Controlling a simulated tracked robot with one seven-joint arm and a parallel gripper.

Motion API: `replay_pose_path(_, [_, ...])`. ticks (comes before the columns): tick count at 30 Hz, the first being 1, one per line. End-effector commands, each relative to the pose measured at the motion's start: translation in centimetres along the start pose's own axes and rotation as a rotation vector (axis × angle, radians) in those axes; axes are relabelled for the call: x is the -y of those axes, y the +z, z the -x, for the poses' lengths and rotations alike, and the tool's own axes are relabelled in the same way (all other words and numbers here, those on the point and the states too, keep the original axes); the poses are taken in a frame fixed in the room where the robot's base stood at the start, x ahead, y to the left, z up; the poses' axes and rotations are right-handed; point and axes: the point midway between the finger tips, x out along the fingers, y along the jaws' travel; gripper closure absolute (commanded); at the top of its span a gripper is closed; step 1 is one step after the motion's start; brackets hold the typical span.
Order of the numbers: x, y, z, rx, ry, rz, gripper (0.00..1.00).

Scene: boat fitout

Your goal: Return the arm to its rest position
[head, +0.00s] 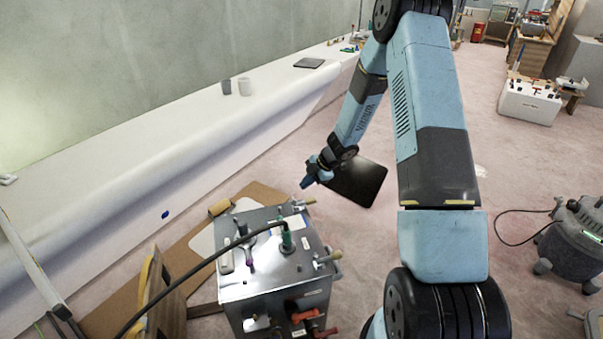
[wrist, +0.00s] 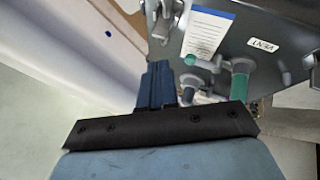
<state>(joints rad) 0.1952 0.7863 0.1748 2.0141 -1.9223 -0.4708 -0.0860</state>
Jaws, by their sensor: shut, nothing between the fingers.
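My gripper (head: 309,181) is at the end of my blue arm in the head view. It is raised above and beyond the far right corner of a grey metal box (head: 257,291). Its blue fingers (wrist: 155,86) show in the wrist view, closed together with nothing between them. My arm is bent, with its forearm hanging down to the left. In the wrist view the top of the metal box (wrist: 255,15) lies beyond the fingers, with a white label and green-handled fittings on it. The fingers appear apart from the box.
A black cable (head: 190,273) runs from a green fitting on the box to the lower left. A long white ledge (head: 180,125) runs along the left. A grey vacuum (head: 575,240) stands right. Open floor (head: 525,170) lies between.

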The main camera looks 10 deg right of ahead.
Motion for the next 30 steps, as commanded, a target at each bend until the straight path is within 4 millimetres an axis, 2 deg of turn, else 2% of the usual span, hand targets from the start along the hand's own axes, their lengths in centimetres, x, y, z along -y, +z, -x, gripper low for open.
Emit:
replay_pose_path(5, [-0.3,0.0,0.4,0.012,0.008,-0.005,1.0])
replay_pose_path(8, [-1.4,0.0,1.9,0.053,0.036,-0.026,1.0])
replay_pose_path(10, [-2.6,0.0,3.6,0.101,0.069,-0.053,1.0])
replay_pose_path(15, [-5.5,-0.1,9.1,0.242,0.172,-0.148,1.0])
replay_pose_path(21, [-7.7,-0.8,16.1,0.392,0.293,-0.283,1.0])
replay_pose_path(25, [-8.2,-1.6,20.7,0.473,0.369,-0.379,1.0])
replay_pose_path(30, [-7.9,-3.0,26.5,0.565,0.461,-0.515,1.0])
